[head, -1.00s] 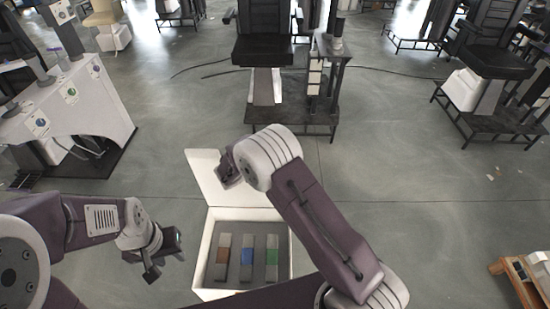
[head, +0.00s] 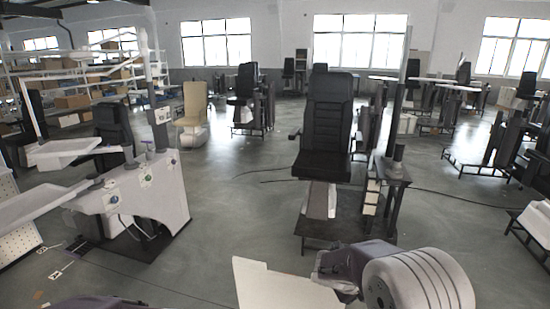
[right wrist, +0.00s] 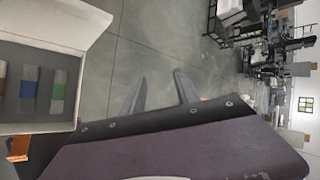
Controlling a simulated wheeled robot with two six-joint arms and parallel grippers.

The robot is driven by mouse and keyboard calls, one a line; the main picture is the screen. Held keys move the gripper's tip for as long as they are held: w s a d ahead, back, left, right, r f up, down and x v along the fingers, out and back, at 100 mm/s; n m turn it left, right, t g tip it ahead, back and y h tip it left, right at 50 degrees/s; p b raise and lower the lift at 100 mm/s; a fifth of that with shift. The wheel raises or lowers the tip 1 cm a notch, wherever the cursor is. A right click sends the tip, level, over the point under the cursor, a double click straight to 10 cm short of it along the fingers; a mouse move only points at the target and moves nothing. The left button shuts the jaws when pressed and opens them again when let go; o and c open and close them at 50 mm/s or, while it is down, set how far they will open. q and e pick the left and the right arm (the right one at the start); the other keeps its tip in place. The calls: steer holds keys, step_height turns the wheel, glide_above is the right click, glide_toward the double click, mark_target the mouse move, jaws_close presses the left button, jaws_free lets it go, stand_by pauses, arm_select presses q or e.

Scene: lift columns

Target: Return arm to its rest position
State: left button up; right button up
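My right arm (head: 420,285) is at the bottom right of the head view, with its wrist end beside the white box lid (head: 285,287). In the right wrist view, the two fingers of my right gripper (right wrist: 160,77) stand apart with nothing between them, over bare floor. Only a purple piece of my left arm (head: 95,303) shows at the bottom left of the head view. My left gripper is out of view.
An open white box (right wrist: 40,128) holds brown, blue (right wrist: 29,85) and green (right wrist: 58,88) labelled pieces. A black chair (head: 325,125) on a dark platform stands ahead. A white console (head: 135,195) stands left. Grey floor (head: 240,220) lies clear between them.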

steer(key=s+f+m+g+y, duration=0.2)
steer(key=s+m+g+y, duration=0.1)
steer(key=s+m, duration=0.95)
arm_select(q)
steer(key=shift+s, duration=0.15)
arm_select(e)
steer(key=s+a+f+m+y, duration=0.2)
steer(key=s+a+m, duration=0.1)
steer(key=m, duration=1)
steer(key=s+a+f+m+y, duration=0.1)
steer(key=s+a+m+y, duration=0.2)
steer(key=m, duration=1.1)
steer(key=s+a, duration=0.1)
steer(key=a, duration=0.2)
steer(key=shift+f, duration=0.35)
